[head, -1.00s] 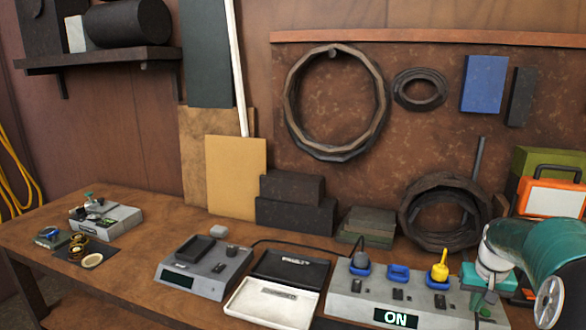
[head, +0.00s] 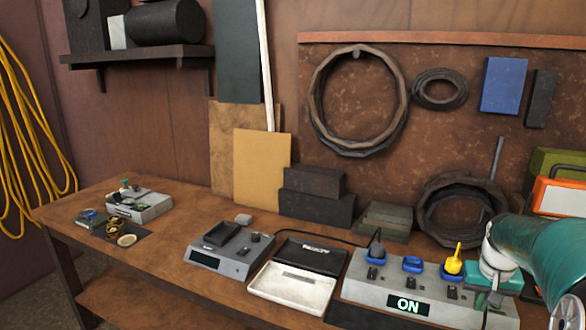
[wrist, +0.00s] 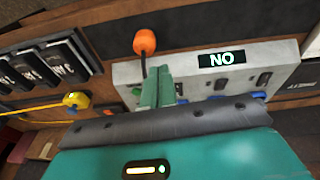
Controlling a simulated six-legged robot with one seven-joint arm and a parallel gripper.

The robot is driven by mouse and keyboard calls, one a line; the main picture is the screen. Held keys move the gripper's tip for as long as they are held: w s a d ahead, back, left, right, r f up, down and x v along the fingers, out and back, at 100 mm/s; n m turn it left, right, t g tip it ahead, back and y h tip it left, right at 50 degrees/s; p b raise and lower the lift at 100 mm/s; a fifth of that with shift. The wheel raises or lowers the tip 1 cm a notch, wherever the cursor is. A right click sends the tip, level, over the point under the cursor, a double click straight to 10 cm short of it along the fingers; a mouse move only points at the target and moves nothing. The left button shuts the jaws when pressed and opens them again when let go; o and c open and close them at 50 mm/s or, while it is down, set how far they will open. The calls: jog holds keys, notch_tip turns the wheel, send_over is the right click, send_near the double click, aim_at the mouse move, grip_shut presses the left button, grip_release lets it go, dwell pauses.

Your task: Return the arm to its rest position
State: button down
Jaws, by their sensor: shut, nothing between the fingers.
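My teal arm (head: 545,255) reaches in from the right edge in the head view. Its wrist hangs over the right end of a grey power unit (head: 375,288), whose lit display (head: 408,305) reads ON. My gripper (wrist: 160,88) shows in the wrist view as two green fingers close together, shut and empty. The fingers appear in front of the grey unit; whether they touch it is unclear. An orange-tipped lever (wrist: 145,42) stands beside them. The display also shows there, turned upside down (wrist: 222,60).
Left of the unit are a black and white open tray (head: 292,286) and a grey scale-like device (head: 228,252). Small parts (head: 125,215) lie at the bench's left. An orange case (head: 558,198) stands behind my arm. Bare bench (head: 150,262) shows at front left.

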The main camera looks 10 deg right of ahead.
jog(key=a+r+n, duration=0.1)
jog(key=a+r, duration=0.3)
jog(key=a, duration=0.6)
jog(key=s+a+r+n+t, duration=0.1)
jog(key=s+a+n+t, duration=0.1)
jog(key=s+a, duration=0.6)
jog(key=s+a+r+n+t+y, duration=0.1)
jog(key=s+a, duration=0.6)
jog(key=a, duration=0.7)
jog(key=shift+s+n+t, duration=0.35)
jog(key=shift+n+t, duration=0.05)
jog(key=shift+n, duration=0.1)
